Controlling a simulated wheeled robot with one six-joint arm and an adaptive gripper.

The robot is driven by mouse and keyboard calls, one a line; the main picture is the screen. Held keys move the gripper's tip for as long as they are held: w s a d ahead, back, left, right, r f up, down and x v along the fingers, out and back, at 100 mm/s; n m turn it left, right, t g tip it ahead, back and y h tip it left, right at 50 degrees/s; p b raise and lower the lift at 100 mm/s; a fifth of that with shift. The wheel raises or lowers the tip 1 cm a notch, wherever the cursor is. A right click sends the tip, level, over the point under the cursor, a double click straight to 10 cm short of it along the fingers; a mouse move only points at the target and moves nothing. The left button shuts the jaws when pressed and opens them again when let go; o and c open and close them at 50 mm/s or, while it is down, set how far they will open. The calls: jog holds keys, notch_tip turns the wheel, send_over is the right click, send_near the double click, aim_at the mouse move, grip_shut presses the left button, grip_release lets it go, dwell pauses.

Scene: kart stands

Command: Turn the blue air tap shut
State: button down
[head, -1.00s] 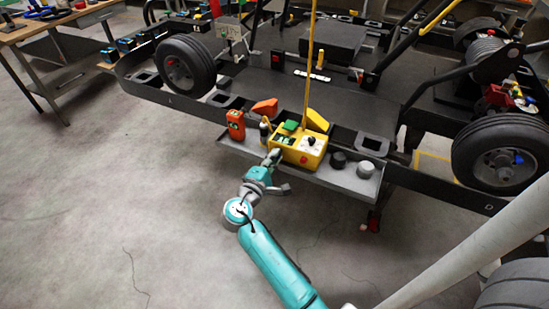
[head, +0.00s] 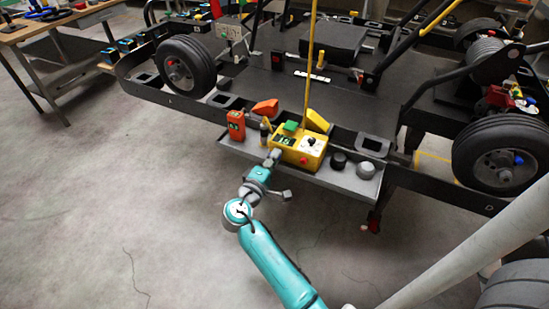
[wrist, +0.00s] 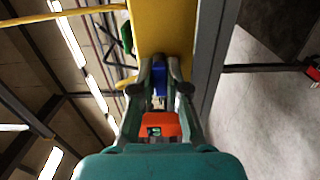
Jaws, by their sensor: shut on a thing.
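The blue air tap (wrist: 159,70) shows in the wrist view as a small blue piece between my fingertips, in front of the yellow box (wrist: 165,30). My gripper (wrist: 159,78) is shut on it, with a finger on either side. In the head view my gripper (head: 273,157) reaches the lower left front of the yellow box (head: 310,158), and the tap is hidden there. How far the tap is turned cannot be told.
The box stands in a grey tray (head: 345,182) on the kart stand's edge. An orange device (head: 236,125) stands left of it and shows behind my gripper in the wrist view (wrist: 160,124). Dark and grey knobs (head: 366,169) sit to the right. The floor in front is clear.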

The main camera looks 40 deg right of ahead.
jog(key=c, duration=1.4)
grip_release()
jog(key=shift+c, duration=0.2)
jog(key=v, duration=1.2)
